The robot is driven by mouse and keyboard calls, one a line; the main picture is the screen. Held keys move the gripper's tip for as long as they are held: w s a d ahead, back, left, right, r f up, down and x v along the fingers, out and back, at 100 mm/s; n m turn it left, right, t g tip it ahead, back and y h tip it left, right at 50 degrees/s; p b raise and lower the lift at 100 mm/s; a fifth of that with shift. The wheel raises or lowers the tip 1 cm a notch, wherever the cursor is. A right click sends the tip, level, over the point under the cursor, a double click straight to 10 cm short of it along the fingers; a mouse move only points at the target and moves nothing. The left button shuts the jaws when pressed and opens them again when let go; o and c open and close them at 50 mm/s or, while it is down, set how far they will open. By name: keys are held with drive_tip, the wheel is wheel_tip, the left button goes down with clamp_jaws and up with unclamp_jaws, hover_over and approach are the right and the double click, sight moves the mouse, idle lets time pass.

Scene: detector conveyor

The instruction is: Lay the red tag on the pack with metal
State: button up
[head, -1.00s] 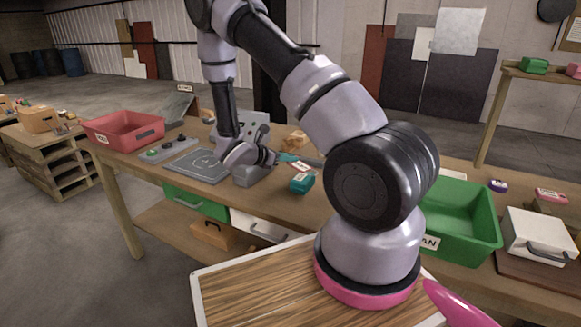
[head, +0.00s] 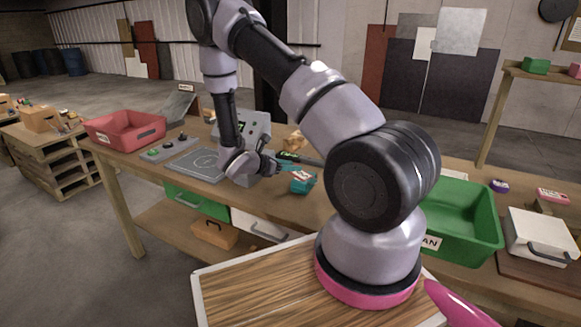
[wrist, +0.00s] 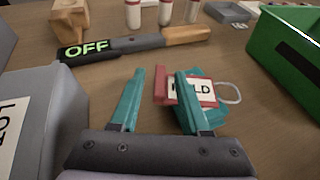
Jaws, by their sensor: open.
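The red tag (wrist: 207,90) has a white face with partly hidden lettering ending in "LD" and a pale loop at its right. It lies on a teal pack (wrist: 209,123); in the head view the tag (head: 300,174) also shows on top of the teal pack (head: 302,186). My gripper (wrist: 160,70) is open, its teal fingers spread. The right finger crosses in front of the tag and pack and hides part of both. The tag's red left end shows between the fingers. In the head view my gripper (head: 284,167) is just left of the pack.
A wand reading "OFF" (wrist: 86,49) with a wooden handle lies beyond. A grey box (wrist: 30,125) stands close on the left. A green bin (head: 458,225) is on the right and a red bin (head: 123,131) on the left of the bench.

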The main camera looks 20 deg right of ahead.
drive_tip(key=v, duration=1.2)
drive_tip(key=s+d+r+m+g+y, duration=0.25)
drive_tip(key=s+r+m, duration=0.3)
drive_tip(key=r, duration=0.35)
drive_tip(key=s+d+r+m+g+y, duration=0.1)
drive_tip(key=s+r+m+g+y, duration=0.1)
drive_tip(key=s+r+m+y, duration=0.4)
drive_tip(key=s+a+r+m+t+y, duration=0.2)
drive_tip(key=s+r+m+t+y, duration=0.1)
drive_tip(key=r+m, duration=0.4)
drive_tip(key=s+a+r+m+t+y, duration=0.2)
drive_tip(key=s+r+m+t, duration=0.3)
drive_tip(key=r, duration=0.8)
drive_tip(key=shift+s+a+m+y, duration=0.25)
drive_tip(key=shift+s+m+y, duration=0.6)
drive_tip(key=shift+s, duration=0.4)
drive_tip(key=shift+r, duration=0.15)
